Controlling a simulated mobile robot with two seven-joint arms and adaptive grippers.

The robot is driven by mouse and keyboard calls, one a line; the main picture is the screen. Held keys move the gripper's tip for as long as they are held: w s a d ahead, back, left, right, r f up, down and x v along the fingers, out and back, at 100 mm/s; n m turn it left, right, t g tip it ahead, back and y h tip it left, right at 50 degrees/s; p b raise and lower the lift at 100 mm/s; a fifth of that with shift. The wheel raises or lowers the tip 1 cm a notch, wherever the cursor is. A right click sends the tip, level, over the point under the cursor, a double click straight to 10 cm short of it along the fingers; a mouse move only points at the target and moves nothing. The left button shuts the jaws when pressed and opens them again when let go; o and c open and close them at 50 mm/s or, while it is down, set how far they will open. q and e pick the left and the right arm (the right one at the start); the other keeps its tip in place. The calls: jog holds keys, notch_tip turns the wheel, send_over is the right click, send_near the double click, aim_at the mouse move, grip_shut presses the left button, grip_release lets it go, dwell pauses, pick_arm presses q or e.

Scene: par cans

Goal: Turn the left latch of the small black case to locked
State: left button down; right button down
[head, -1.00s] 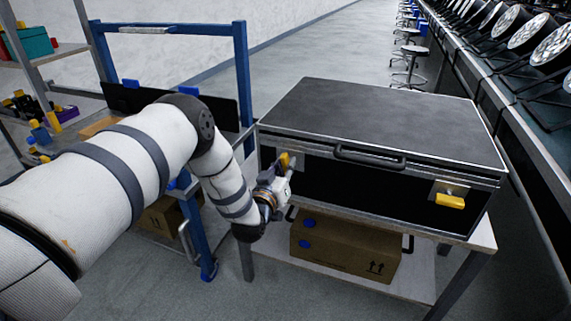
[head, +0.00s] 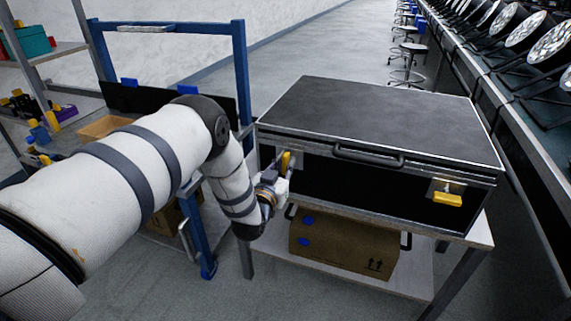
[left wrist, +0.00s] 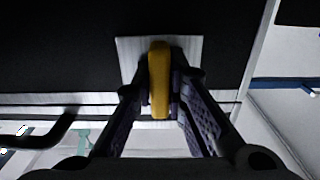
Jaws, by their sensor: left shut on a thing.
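The small black case (head: 380,125) has a dark lid, silver edges and a handle (head: 368,156) on its front. Its left latch (head: 285,161) is yellow and sits on a pale plate. In the left wrist view the latch (left wrist: 159,82) stands upright in the picture, between the two fingers. My left gripper (head: 276,176) is shut on this latch; in the left wrist view the gripper (left wrist: 160,95) has a finger on each side of it. The right latch (head: 447,198) is yellow too and lies level. My right gripper is out of view.
The case rests on a white table (head: 484,232) with a cardboard box (head: 345,248) on its lower shelf. A blue-framed cart (head: 243,80) stands at the left, near my left arm. Stools and a bench with lamps line the right.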

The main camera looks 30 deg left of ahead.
pick_arm(q)
jog(key=c, duration=1.6)
grip_release()
jog(key=shift+s, duration=0.1)
jog(key=v, duration=1.2)
